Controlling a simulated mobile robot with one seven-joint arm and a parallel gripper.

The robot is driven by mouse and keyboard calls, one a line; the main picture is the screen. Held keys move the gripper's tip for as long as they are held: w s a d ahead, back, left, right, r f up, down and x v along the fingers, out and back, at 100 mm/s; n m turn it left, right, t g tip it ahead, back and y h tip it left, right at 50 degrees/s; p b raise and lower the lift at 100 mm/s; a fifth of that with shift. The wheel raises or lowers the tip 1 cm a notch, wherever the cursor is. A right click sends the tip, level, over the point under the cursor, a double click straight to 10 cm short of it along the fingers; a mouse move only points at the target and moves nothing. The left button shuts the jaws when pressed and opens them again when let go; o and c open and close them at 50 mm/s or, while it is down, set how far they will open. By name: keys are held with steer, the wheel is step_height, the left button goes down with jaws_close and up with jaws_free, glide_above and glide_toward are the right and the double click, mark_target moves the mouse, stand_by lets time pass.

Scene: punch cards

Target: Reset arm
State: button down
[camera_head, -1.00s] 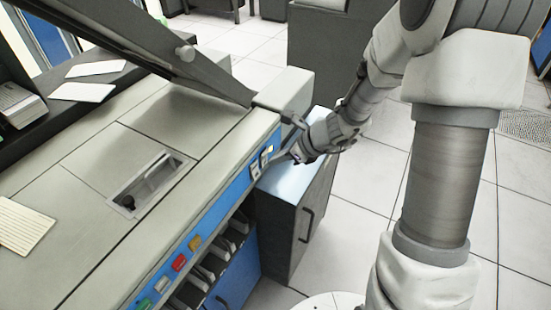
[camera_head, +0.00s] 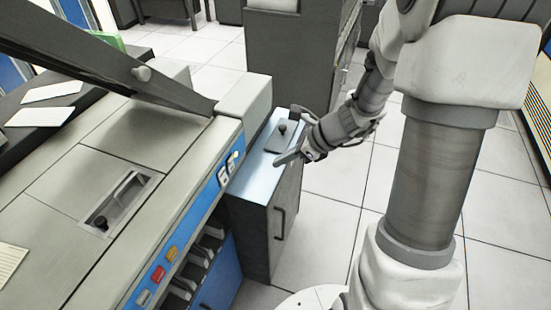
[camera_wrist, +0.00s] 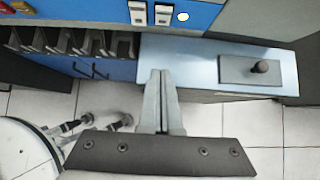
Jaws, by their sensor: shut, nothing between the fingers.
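My gripper (camera_head: 280,160) is shut and empty. In the head view it hangs over the light top of the low side cabinet (camera_head: 248,172), beside the machine's blue panel (camera_head: 212,185), apart from the panel's switches (camera_head: 228,166). In the wrist view my gripper's fingers (camera_wrist: 161,78) are pressed together, pointing toward the near edge of the cabinet top (camera_wrist: 180,68). The same switches (camera_wrist: 150,13) show at the top of the wrist view, with a lit round light beside them. Whether the fingertips touch the cabinet cannot be told.
A dark plate with a knob (camera_head: 280,136) sits on the cabinet top. The raised dark lid (camera_head: 110,60) slants over the machine. Cards (camera_head: 40,116) lie at the left. Coloured buttons (camera_head: 158,273) line the blue panel. Tiled floor (camera_head: 330,200) right of the cabinet is open.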

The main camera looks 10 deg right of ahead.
stand_by(0.4)
steer(key=s+r+n+h+p, duration=0.3)
steer(key=s+r+n, duration=0.6)
steer(key=r+n, duration=0.3)
steer(key=s+d+r+n+t+h+p, duration=0.1)
steer(key=s+r+n+h+p, duration=0.2)
steer(key=s+r+n, duration=0.6)
step_height(320, 180, up, 5)
steer(key=n+p, duration=0.2)
steer(key=n, duration=0.1)
steer(key=shift+s+r+n+h, duration=0.15)
steer(key=shift+s+n+h, duration=0.15)
steer(key=shift+h, duration=0.1)
steer(key=shift+a, duration=0.1)
